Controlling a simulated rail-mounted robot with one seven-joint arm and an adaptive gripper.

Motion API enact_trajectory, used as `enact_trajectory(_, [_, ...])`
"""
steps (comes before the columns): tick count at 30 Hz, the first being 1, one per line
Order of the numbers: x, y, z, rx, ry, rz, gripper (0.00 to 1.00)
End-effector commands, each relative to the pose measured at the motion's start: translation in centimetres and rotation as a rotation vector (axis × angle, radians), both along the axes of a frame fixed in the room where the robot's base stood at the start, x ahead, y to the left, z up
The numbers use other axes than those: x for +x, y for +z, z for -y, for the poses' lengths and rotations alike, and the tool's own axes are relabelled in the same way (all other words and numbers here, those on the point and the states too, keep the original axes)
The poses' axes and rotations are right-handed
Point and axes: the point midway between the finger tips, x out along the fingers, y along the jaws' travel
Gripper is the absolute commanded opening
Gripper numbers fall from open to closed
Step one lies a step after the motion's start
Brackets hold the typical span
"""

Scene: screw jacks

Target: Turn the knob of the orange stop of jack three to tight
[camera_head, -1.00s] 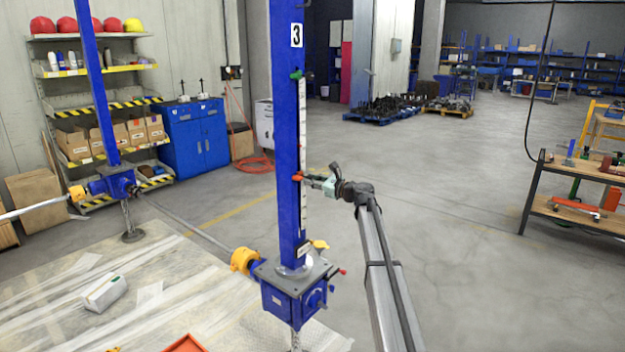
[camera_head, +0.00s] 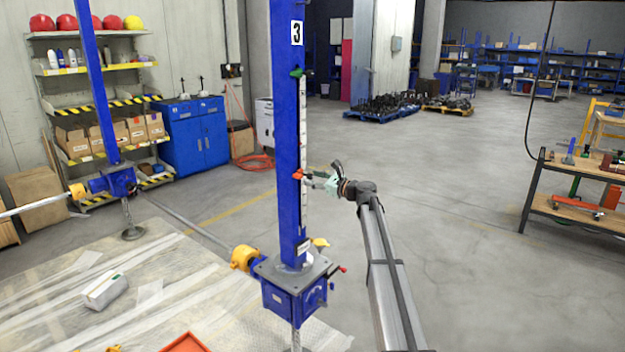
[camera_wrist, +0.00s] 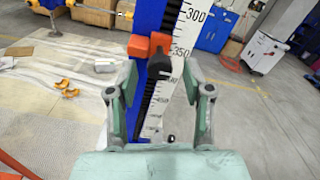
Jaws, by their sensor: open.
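Jack three is the blue column (camera_head: 286,120) with a "3" plate at its top. Its orange stop (camera_head: 298,174) sits on the column's scale edge; the wrist view shows the stop (camera_wrist: 139,46) near the 350 mark. The black knob (camera_wrist: 160,63) is on the stop's near side. A green stop (camera_head: 297,73) is higher up. My gripper (camera_head: 318,181) is just right of the orange stop. In the wrist view its fingers (camera_wrist: 163,72) are open, one on each side of the knob, with visible gaps. Contact and the knob's tightness cannot be told.
The white scale strip (camera_wrist: 187,30) runs along the column behind the fingers. The jack's gearbox (camera_head: 290,295) is below, with a yellow coupling (camera_head: 243,258). A cart (camera_head: 580,205) stands far right. The floor right of my arm is clear.

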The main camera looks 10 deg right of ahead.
Motion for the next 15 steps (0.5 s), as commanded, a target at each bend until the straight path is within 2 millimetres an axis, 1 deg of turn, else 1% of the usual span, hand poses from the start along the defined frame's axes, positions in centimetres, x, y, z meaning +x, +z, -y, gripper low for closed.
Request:
enact_trajectory(9, [-4.4,0.0,3.9,0.0,-0.002,0.0,0.51])
enact_trajectory(15, [-6.8,0.0,6.2,0.0,-0.002,0.0,0.51])
